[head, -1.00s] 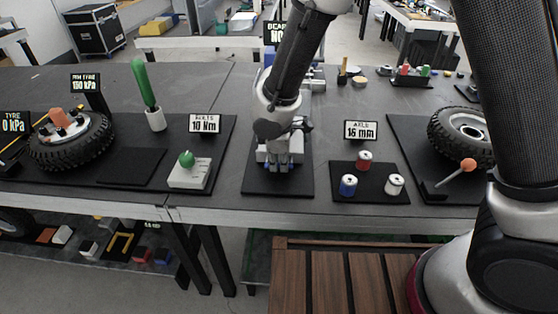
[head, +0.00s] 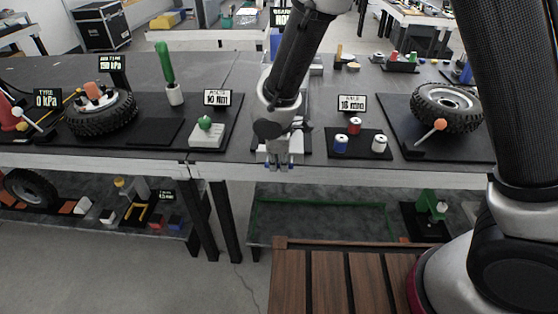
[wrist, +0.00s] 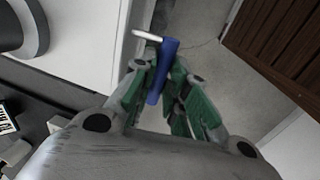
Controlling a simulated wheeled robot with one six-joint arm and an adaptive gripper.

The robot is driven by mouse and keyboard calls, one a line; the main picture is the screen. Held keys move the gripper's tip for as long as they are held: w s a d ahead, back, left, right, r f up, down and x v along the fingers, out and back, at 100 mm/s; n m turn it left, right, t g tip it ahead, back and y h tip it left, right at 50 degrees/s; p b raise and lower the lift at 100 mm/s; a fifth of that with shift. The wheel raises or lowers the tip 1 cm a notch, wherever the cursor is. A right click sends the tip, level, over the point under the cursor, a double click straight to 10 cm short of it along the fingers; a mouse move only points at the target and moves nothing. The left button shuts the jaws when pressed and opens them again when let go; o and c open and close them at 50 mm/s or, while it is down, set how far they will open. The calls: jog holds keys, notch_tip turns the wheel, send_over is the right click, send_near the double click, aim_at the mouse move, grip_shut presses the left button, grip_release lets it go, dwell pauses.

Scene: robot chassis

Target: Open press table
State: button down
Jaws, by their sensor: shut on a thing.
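My gripper (head: 283,160) is at the table's front edge, in front of the press mat (head: 303,148). In the wrist view my gripper (wrist: 163,90) has its green-padded fingers closed around a blue bar handle (wrist: 165,62). A thin white rod (wrist: 147,36) meets the handle near its upper end. In the head view a pale block of the press (head: 263,153) shows beside my gripper. Most of the press is hidden behind my arm, so how far its table is out cannot be read.
To the right are a mat with red, blue and white spools (head: 341,144) and a wheel (head: 447,107). To the left are a green-knobbed block (head: 205,133) and a tyre (head: 101,114). A lower shelf (head: 335,222) runs below. The floor in front is clear.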

jog(key=shift+s, duration=0.35)
jog(key=c, duration=1.4)
grip_release()
jog(key=shift+r, duration=0.1)
jog(key=r, duration=0.4)
jog(key=s+r, duration=0.1)
jog(key=r, duration=0.2)
jog(key=s+r, duration=0.1)
jog(key=r, duration=0.3)
jog(key=shift+s+r, duration=0.15)
jog(key=shift+r, duration=0.15)
